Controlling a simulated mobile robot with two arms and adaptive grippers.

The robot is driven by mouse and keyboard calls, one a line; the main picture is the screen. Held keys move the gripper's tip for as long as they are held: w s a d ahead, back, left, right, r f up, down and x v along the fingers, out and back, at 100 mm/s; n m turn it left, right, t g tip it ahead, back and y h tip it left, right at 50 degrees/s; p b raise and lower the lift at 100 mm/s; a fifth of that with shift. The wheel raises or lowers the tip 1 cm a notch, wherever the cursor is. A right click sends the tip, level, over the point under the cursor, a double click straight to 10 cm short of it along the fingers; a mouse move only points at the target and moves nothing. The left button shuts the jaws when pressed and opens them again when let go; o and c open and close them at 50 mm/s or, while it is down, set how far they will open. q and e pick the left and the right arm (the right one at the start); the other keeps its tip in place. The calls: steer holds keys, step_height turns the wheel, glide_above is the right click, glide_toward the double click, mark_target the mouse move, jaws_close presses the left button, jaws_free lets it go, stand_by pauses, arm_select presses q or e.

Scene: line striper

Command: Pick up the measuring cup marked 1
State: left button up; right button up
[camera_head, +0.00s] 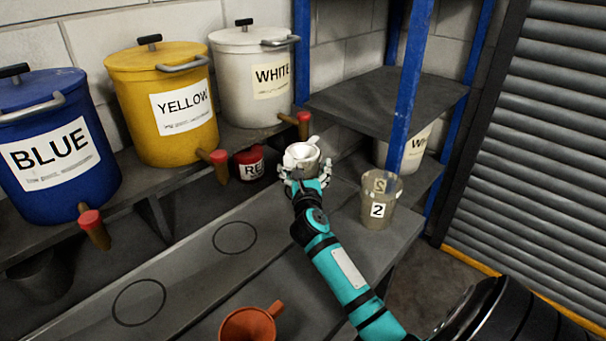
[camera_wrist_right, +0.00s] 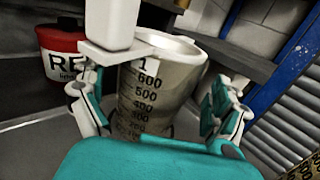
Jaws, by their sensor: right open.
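The measuring cup marked 1 (camera_wrist_right: 158,90) is grey with a printed scale and a pale rim, and stands upright between the fingers of my right gripper in the right wrist view. My right gripper (camera_wrist_right: 165,115) is open, one finger on each side of the cup; I cannot tell if either finger touches it. The cup's base is hidden behind my teal hand. In the head view, the cup (camera_head: 301,154) shows above my right gripper (camera_head: 306,180), its inside whitish. My left gripper is not in view.
A cup marked 2 (camera_head: 378,203) stands to the right, near a blue post (camera_head: 410,80). A red container (camera_head: 249,165) is left of my gripper. Blue (camera_head: 55,185), yellow (camera_head: 165,140) and white (camera_head: 250,100) buckets with taps line the shelf. An orange funnel (camera_head: 250,325) lies in front.

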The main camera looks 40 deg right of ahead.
steer(key=x, duration=0.4)
steer(key=shift+f, duration=0.25)
steer(key=shift+s+a+r, duration=0.1)
steer(key=shift+a, duration=0.05)
steer(key=shift+c, duration=0.8)
steer(key=c, duration=1.2)
steer(key=shift+c, duration=0.2)
steer(key=shift+r, duration=0.15)
